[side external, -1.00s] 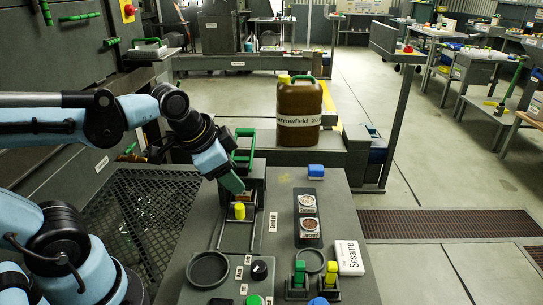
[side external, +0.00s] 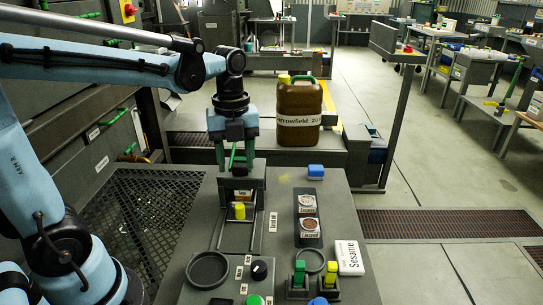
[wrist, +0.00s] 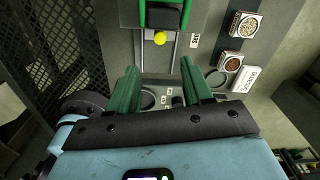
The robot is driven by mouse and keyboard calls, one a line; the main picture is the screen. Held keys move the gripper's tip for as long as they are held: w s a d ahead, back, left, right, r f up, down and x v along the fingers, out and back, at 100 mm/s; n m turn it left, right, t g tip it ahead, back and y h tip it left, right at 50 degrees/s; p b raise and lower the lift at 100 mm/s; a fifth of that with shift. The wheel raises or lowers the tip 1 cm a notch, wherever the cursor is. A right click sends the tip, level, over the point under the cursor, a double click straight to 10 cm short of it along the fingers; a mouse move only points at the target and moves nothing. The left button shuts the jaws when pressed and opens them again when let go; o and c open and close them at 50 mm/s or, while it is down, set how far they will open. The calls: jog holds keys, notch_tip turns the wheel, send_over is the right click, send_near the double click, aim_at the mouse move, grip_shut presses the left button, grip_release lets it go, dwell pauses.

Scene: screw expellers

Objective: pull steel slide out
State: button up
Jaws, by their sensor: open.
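A bright yellow knob (side external: 239,211) stands at the front of the dark grey block (side external: 259,180) on the bench. Thin steel rails (side external: 221,232) run forward from the block; I cannot tell which part is the slide itself. My gripper (side external: 233,164) points down above the block, its green fingers open on either side of the green handle in this view. In the wrist view the fingers (wrist: 160,64) are apart and empty, with the yellow knob (wrist: 160,38) beyond them and the green handle (wrist: 163,14) at the top. Contact with the handle cannot be told.
A round dark dish (side external: 208,270) and a black dial (side external: 259,270) lie at the front. A brown jug (side external: 299,105) stands behind.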

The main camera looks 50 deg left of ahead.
aim_at(240, 207)
notch_tip(240, 207, down, 12)
jog(key=shift+r, duration=0.1)
dwell(0.5)
jog(key=shift+c, duration=0.4)
grip_shut()
jog(key=shift+d, duration=0.1)
